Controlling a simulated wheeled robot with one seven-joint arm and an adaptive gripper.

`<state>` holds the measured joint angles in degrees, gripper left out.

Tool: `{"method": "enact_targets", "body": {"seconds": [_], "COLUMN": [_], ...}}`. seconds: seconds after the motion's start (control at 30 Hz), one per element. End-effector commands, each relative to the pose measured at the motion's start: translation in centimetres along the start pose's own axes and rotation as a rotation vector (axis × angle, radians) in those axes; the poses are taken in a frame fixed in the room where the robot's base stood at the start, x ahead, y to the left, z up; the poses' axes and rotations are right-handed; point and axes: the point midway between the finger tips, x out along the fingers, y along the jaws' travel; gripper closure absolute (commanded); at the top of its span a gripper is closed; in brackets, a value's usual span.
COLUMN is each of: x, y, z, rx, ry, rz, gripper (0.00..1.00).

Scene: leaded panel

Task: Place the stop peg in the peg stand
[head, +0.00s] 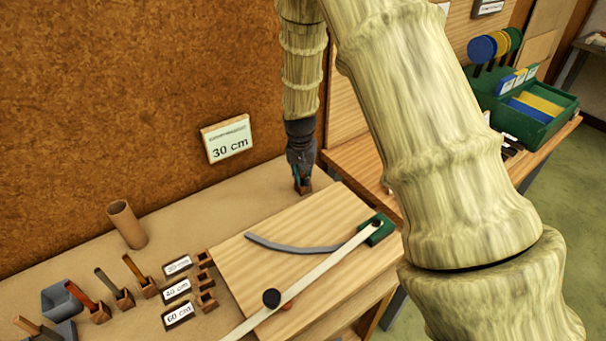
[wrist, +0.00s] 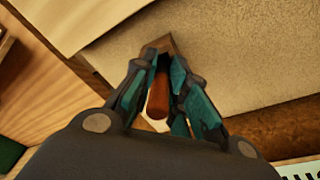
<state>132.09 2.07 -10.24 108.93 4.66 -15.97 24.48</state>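The stop peg (wrist: 158,98) is a reddish-brown cylinder between my gripper's teal fingers in the wrist view. My gripper (wrist: 163,62) appears shut on it, with the fingertips close along both sides. The peg stand (wrist: 172,43) appears to be the small brown wooden block just beyond the fingertips. In the head view my gripper (head: 300,175) points down at the small brown peg stand (head: 304,188), at the back of the bench beside the board. The peg's far end is hidden, so I cannot tell whether it sits in the stand.
A wooden board (head: 240,268) carries a pale bar (head: 310,275), a dark knob (head: 271,298) and a curved grey strip (head: 290,246). A cardboard tube (head: 126,224), small holders with sticks (head: 102,312) and labels (head: 178,265) stand left. A "30 cm" sign (head: 227,139) is on the wall.

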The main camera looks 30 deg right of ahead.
Motion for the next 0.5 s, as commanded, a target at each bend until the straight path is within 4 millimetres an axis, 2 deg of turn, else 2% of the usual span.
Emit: {"method": "enact_targets", "body": {"seconds": [0.03, 0.1, 0.5], "x": [-0.01, 0.0, -0.43], "y": [-0.01, 0.0, 0.0], "z": [-0.01, 0.0, -0.07], "rx": [0.0, 0.0, 0.0], "ry": [0.0, 0.0, 0.0], "rz": [0.0, 0.0, 0.0], "gripper": [0.76, 0.63, 0.63]}}
